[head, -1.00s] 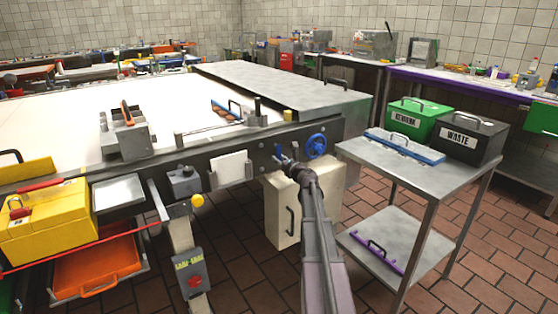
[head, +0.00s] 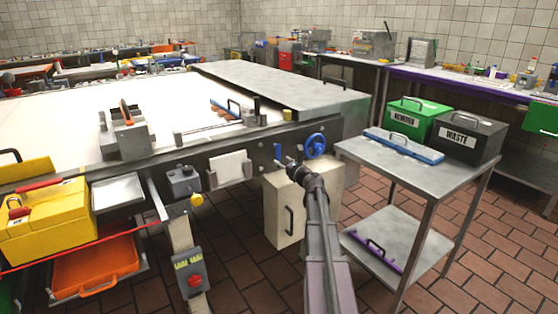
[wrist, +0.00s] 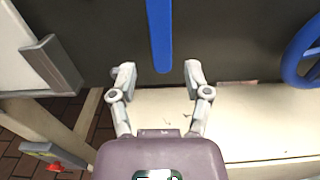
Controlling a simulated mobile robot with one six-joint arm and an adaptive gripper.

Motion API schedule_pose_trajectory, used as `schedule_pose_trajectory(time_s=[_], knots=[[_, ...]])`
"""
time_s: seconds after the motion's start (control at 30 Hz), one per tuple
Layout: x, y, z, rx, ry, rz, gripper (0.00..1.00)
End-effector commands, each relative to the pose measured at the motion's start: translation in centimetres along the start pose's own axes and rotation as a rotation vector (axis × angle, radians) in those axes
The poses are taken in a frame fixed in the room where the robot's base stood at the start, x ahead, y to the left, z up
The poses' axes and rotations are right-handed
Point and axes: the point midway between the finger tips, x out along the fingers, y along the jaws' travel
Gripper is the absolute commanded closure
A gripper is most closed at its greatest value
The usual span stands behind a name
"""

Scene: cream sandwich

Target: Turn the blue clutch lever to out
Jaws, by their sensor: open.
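The blue clutch lever (head: 277,151) is on the dark side panel of the conveyor machine. In the wrist view the lever (wrist: 159,30) is a straight blue bar, nearly upright, with its lower end between and just beyond my fingertips. My gripper (wrist: 159,75) is open, with one finger on each side of the lever's line, and nothing is held. In the head view my gripper (head: 289,162) is just right of and below the lever. The lever's upper end is cut off in the wrist view, and I see no position marks.
A blue handwheel (head: 316,145) is close on the right of the lever. A white card in a holder (head: 230,168) is on the left. A cream box (head: 281,215) is below. A steel cart (head: 390,165) with bins stands to the right.

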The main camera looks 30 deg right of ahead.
Motion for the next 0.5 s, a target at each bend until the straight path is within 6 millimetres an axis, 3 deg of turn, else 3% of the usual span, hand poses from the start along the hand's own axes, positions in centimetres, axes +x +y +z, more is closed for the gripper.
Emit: schedule_pose_trajectory(time_s=[0.2,0.5], knots=[[-4.0,0.1,0.0,0.000,0.000,-0.002,0.37],[-7.7,0.0,0.0,0.000,0.000,0.000,0.37]])
